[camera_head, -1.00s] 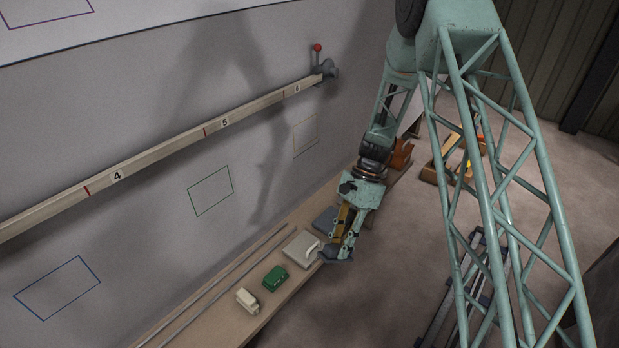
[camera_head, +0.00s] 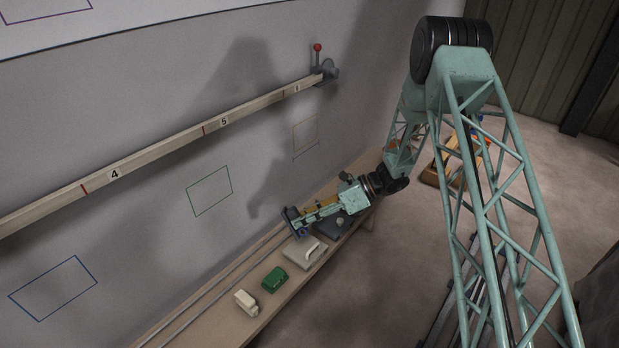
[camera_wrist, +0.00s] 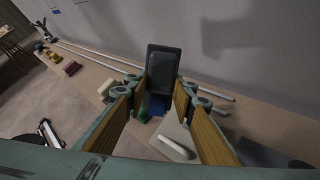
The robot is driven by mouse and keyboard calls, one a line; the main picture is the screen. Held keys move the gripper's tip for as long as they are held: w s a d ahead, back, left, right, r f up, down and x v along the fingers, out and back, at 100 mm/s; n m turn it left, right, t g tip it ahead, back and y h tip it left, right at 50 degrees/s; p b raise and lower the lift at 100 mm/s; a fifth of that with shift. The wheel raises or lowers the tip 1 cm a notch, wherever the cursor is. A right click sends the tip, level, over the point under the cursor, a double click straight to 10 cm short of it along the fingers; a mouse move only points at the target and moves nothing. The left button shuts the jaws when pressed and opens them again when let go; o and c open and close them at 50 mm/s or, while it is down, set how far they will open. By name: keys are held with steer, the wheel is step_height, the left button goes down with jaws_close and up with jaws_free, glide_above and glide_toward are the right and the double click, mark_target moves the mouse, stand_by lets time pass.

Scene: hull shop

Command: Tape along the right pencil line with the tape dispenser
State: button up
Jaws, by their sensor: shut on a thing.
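My gripper (camera_head: 300,218) is shut on a dark grey, boxy thing with rounded corners, which looks like the tape dispenser (camera_head: 292,219). In the wrist view the dispenser (camera_wrist: 164,68) sits between the fingertips, its broad face towards the camera. It is held above the bench, close to the wall and apart from it as far as I can tell. A faint brown outline (camera_head: 305,137) is on the wall, up and right of my gripper, with a thin line at its lower edge. I cannot tell for sure which mark is the right pencil line.
A bench (camera_head: 219,317) runs along the wall (camera_head: 130,185). On it are a cream block (camera_head: 246,302), a green block (camera_head: 274,279), a grey float with a white handle (camera_head: 305,253) and long rods (camera_head: 215,289). A numbered rail (camera_head: 150,160) crosses the wall above. Green (camera_head: 209,191) and blue (camera_head: 53,288) outlines are lower left.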

steer(key=w+d+r+m+t+y+b, duration=0.1)
steer(key=w+m+t, duration=0.8)
steer(key=w, duration=1.1)
steer(key=shift+w+r+t+y+b, duration=0.4)
steer(key=shift+r+t+y, duration=0.35)
steer(key=shift+t, duration=0.95)
steer(key=shift+a, duration=0.1)
steer(key=shift+x, duration=2.85)
steer(key=shift+o, duration=0.8)
steer(key=shift+b, duration=0.3)
steer(key=shift+c, duration=0.8)
steer(key=shift+b+x, duration=0.35)
steer(key=shift+x, duration=0.65)
